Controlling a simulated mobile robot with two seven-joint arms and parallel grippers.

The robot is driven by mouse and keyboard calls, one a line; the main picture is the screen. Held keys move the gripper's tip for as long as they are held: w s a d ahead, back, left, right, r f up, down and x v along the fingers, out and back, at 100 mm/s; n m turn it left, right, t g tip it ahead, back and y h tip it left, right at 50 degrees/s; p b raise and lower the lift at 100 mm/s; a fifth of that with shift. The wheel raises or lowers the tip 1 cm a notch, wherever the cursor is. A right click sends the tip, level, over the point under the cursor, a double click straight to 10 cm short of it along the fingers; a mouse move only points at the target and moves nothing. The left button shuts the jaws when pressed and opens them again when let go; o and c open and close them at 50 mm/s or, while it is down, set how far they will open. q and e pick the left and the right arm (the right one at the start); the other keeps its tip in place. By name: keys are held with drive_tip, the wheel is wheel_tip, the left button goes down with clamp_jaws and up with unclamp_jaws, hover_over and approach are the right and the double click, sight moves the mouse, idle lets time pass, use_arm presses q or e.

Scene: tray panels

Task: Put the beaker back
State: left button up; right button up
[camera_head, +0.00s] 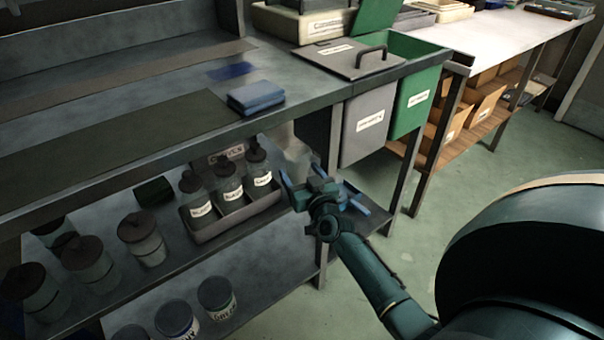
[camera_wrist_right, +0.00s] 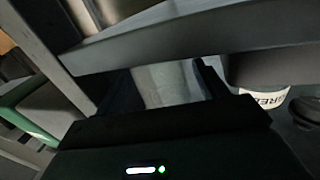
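A pale, translucent cylinder that looks like the beaker (camera_wrist_right: 166,84) shows between the two fingers of my right gripper in the right wrist view. Its upper part is hidden by a shelf edge and its lower part by the gripper body. In the head view a hazy glassy shape, probably the same beaker (camera_head: 297,153), is just behind my right gripper (camera_head: 318,188), beside the bottle tray. My right gripper is at the right end of the middle shelf, below the bench top. Its fingers look spread; I see no clear grip on the cylinder. My left gripper is not in view.
A grey tray (camera_head: 237,220) holds labelled bottles left of the gripper. Lidded jars (camera_head: 141,240) stand further left on the shelf (camera_head: 195,262). The bench top's front edge (camera_head: 230,128) lies overhead. Grey (camera_head: 366,128) and green (camera_head: 415,98) bins hang at the right.

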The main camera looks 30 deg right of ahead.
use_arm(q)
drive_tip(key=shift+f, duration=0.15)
use_arm(e)
drive_tip(key=shift+o, duration=0.3)
drive_tip(key=shift+d, duration=0.15)
drive_tip(key=shift+s, duration=0.15)
drive_tip(key=s+a+p, duration=0.3)
drive_tip(key=s, duration=0.9)
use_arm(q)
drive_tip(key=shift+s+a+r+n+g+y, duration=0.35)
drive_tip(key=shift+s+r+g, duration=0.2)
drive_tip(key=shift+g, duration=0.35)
use_arm(e)
drive_tip(key=s+a+r+n+g+y, duration=0.2)
drive_tip(key=s+a+r+n+y, duration=0.1)
drive_tip(key=s+a, duration=0.4)
drive_tip(key=s+a+r+n+g+y, duration=0.2)
drive_tip(key=s+a+r+n+y, duration=0.2)
drive_tip(key=a, duration=0.9)
drive_tip(key=s+y, duration=0.1)
drive_tip(key=s, duration=0.2)
drive_tip(key=shift+a+g, duration=0.25)
drive_tip(key=shift+g, duration=0.15)
